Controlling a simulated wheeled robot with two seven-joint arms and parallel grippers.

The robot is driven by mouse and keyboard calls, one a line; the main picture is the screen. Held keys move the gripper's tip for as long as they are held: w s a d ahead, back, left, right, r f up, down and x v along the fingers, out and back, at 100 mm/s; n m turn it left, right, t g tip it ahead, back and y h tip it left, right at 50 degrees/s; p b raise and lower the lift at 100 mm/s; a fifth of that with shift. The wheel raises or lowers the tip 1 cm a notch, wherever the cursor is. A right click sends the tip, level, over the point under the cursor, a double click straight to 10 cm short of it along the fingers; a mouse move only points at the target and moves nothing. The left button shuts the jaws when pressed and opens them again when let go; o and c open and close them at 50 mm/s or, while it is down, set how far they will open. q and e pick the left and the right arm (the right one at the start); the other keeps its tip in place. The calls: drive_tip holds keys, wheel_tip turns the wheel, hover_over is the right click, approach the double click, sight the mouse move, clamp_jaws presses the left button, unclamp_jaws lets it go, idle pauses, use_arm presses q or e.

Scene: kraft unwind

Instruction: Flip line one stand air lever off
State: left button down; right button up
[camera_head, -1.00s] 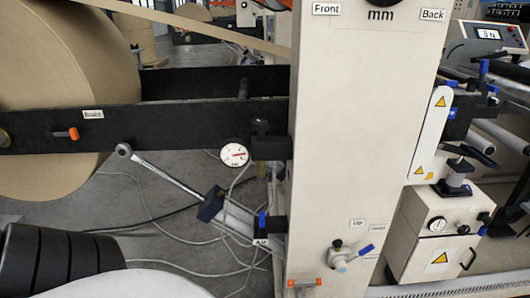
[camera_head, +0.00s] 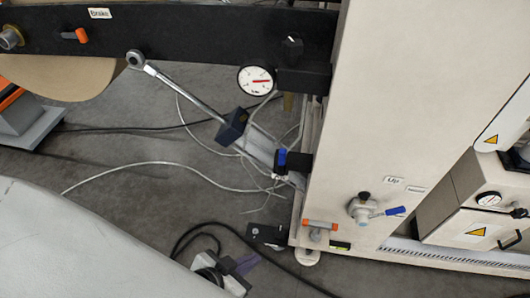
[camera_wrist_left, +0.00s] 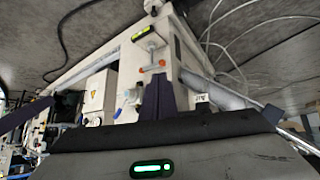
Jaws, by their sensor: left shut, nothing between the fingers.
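The stand's air lever (camera_head: 281,157) is a small blue handle on a black block at the left side of the pale stand (camera_head: 400,100); it looks upright along the block. A small label reading Air (camera_wrist_left: 201,97) shows in the left wrist view, beside the gripper fingers; the lever itself is not clear there. My left gripper (camera_head: 243,266) is at the bottom of the head view, below the lever and apart from it. Its dark purple fingers (camera_wrist_left: 159,97) are closed together with nothing between them. My right gripper is not in view.
A blue-handled valve (camera_head: 366,208) and an orange-handled valve (camera_head: 320,225) sit low on the stand. A pressure gauge (camera_head: 257,80) and black arm with an orange brake lever (camera_head: 75,35) are above. Cables and hoses cross the grey floor (camera_head: 120,160).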

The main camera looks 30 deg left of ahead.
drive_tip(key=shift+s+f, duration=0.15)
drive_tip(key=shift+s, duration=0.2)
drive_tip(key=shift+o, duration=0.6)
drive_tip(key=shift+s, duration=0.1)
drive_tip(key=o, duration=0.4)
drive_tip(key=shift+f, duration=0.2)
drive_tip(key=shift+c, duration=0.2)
use_arm(q)
drive_tip(key=w+r+m+t+y+b, duration=0.2)
drive_tip(key=w+m+t+b, duration=0.3)
drive_tip(key=w+m+b, duration=0.5)
drive_tip(key=w+d+r+m+t+b, duration=0.1)
drive_tip(key=w+r+m+t+b, duration=0.2)
drive_tip(key=w+r+m+t, duration=0.1)
wheel_tip(320, 180, up, 4)
drive_tip(key=w+m, duration=0.1)
drive_tip(key=m, duration=0.1)
drive_tip(key=shift+d+f+m, duration=0.2)
drive_tip(key=shift+d+m, duration=0.1)
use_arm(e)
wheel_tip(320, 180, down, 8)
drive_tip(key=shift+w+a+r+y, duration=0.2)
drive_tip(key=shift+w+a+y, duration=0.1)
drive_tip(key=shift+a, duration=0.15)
use_arm(q)
drive_tip(key=shift+w, duration=0.1)
